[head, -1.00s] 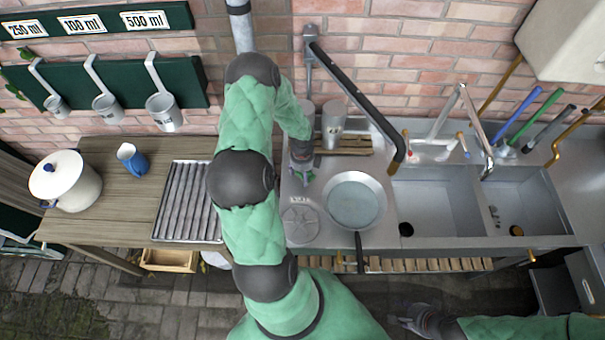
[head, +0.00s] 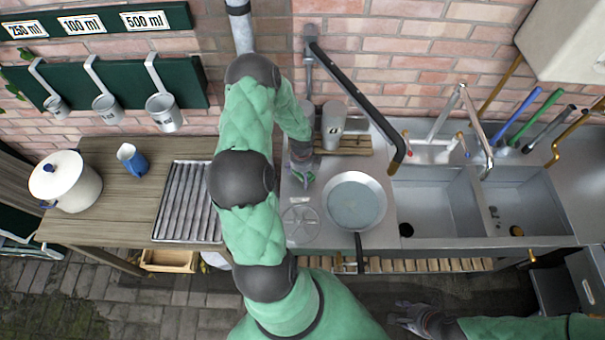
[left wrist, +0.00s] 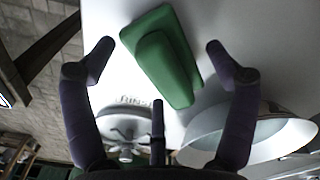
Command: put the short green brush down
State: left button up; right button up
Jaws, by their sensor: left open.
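The short green brush (left wrist: 166,60) lies on the steel counter (left wrist: 205,15) in the left wrist view. Its block-shaped green body is tilted across the picture. My left gripper (left wrist: 158,52) is open, with one finger on each side of the brush and a gap to each. In the head view my left gripper (head: 302,168) is low over the counter left of the pan, and only a bit of green from the brush (head: 306,177) shows under it. My right gripper (head: 408,318) is low in front of the counter, and its fingers are too small to read.
A pan (head: 356,200) stands right of my left gripper, with a round metal disc (head: 299,224) in front. A metal cup (head: 333,122) on a wooden rack (head: 348,146) is behind. Sinks (head: 437,205) are farther right. A slatted metal drainer (head: 185,205) is to the left.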

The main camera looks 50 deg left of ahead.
pick_arm(q)
notch_tip(320, 180, up, 12)
jog(key=p, duration=0.1)
jog(key=shift+p, duration=0.3)
jog(key=shift+s, duration=0.1)
dwell(0.5)
